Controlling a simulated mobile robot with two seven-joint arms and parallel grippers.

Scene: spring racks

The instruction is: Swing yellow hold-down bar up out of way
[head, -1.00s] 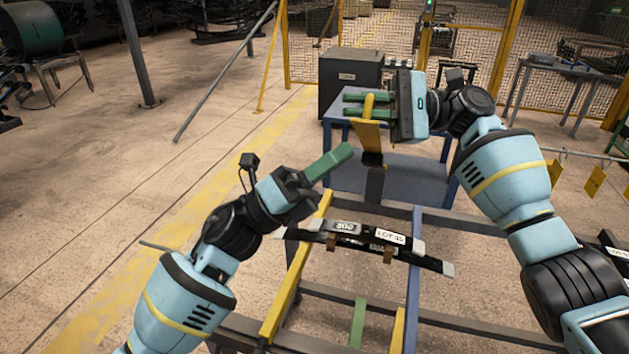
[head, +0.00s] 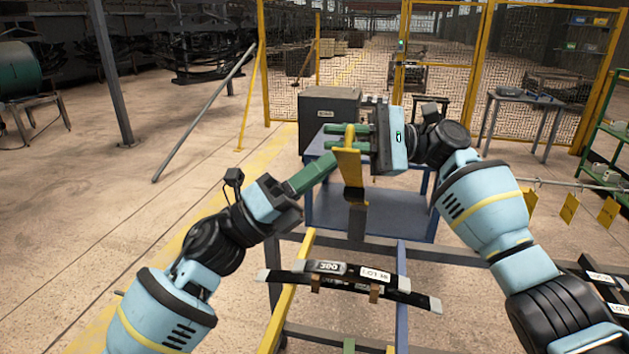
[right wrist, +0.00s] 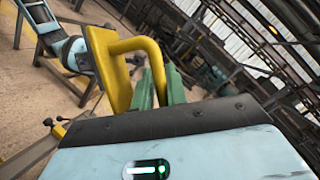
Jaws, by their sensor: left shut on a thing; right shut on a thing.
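The yellow hold-down bar (head: 349,172) stands nearly upright above a dark post at the far end of the rack. My right gripper (head: 347,142) is shut on the yellow loop handle at the bar's top. In the right wrist view the loop handle (right wrist: 140,45) passes by the green fingers (right wrist: 160,85). My left gripper (head: 325,168) has its green fingers together, their tips close to the left side of the bar. What it holds cannot be made out. Dark leaf springs (head: 425,300) with white labels lie across the rack, below both grippers.
The rack has a yellow rail (head: 283,310) and a blue rail (head: 402,290). A blue table (head: 395,210) stands just behind the bar, with a dark cabinet (head: 325,108) beyond. Yellow tags hang from a rod at right. Floor to the left is open.

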